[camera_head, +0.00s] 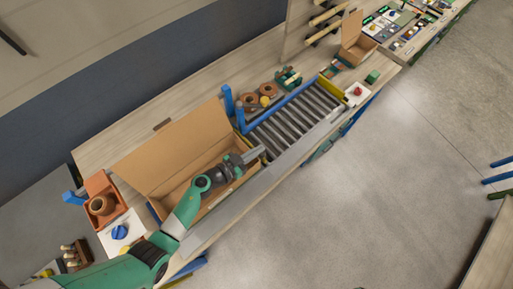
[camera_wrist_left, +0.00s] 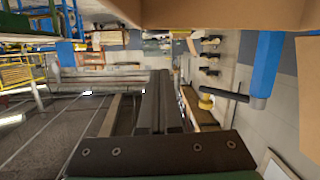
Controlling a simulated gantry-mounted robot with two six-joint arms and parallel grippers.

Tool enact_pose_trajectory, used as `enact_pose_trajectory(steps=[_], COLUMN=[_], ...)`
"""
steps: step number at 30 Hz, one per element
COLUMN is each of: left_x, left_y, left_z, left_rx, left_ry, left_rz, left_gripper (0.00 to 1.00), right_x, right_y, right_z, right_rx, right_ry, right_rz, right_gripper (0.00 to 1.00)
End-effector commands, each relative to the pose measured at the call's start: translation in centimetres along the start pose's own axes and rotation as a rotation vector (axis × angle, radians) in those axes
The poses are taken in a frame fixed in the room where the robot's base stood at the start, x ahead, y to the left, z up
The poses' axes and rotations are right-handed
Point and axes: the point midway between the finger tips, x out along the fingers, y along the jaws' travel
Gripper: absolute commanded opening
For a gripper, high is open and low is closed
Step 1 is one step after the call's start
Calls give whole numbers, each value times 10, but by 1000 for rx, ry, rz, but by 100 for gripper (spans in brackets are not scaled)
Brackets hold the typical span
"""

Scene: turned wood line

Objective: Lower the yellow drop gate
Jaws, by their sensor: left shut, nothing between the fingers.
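A yellow bar (camera_head: 333,88), which looks like the drop gate, stands across the far right end of the roller conveyor (camera_head: 296,118). It is small here, and I cannot tell for certain whether it is raised or lowered. My left gripper (camera_head: 262,150) is shut and empty, over the conveyor's near left end beside the open cardboard box (camera_head: 163,160). It is well apart from the yellow bar. In the left wrist view its dark fingers (camera_wrist_left: 156,100) are together, with rollers (camera_wrist_left: 65,125) to their left. My right gripper is not in view.
A blue rail (camera_head: 280,102) runs along the conveyor's back side, with a blue post (camera_head: 228,100) near its left end. A red button (camera_head: 357,91) sits on a white plate beyond the yellow bar. A blue knob (camera_head: 119,232) is at left. The rollers look bare.

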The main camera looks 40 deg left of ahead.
Motion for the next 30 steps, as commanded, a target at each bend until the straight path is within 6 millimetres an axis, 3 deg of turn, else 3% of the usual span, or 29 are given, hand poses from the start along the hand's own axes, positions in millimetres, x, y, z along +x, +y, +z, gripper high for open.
enact_pose_trajectory(steps=[1,6,12,27,30], left_x=[-13,-61,-94,-101,-94], left_y=[0,-1,-2,0,6], left_z=[-11,-7,-4,-3,-19], left_rx=[-4,-3,-2,0,19], left_ry=[-4,-2,0,0,15], left_rz=[-3,-5,-3,3,27], left_gripper=[0,0,0,0,0], right_x=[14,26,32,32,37], right_y=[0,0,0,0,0], right_z=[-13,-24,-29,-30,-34], right_rx=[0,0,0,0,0], right_ry=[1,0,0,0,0], right_rz=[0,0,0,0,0], right_gripper=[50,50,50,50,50])
